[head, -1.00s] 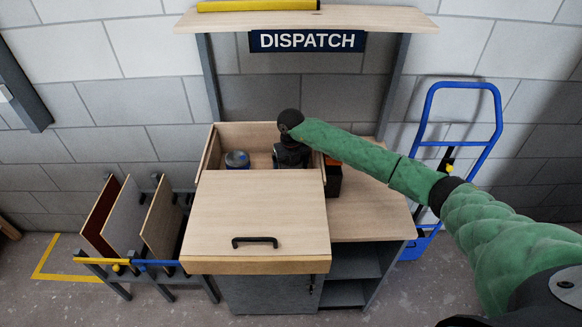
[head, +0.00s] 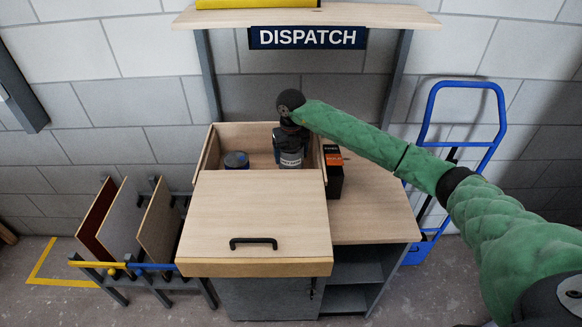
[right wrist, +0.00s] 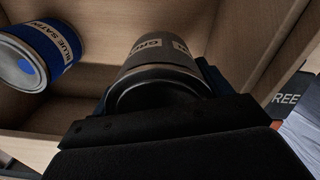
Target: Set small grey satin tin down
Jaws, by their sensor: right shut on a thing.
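The small grey satin tin (head: 291,159) is in the grip of my right gripper (head: 291,147). It hangs roughly upright in or just above the open wooden compartment (head: 208,158) of the dispatch bench. In the right wrist view the grey tin (right wrist: 158,62) sits between the dark fingers, part of its label showing. Whether its base touches the compartment floor cannot be told. A blue satin tin (head: 236,160) stands in the left of the compartment, apart from the grey tin; it also shows in the right wrist view (right wrist: 38,58). My left gripper is not in view.
A wooden panel (head: 255,212) with a black handle covers the compartment's front part. A black and orange box (head: 334,177) stands just right of the compartment wall. The worktop (head: 375,215) right of it is clear. A rack of boards is at left, a blue trolley at right.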

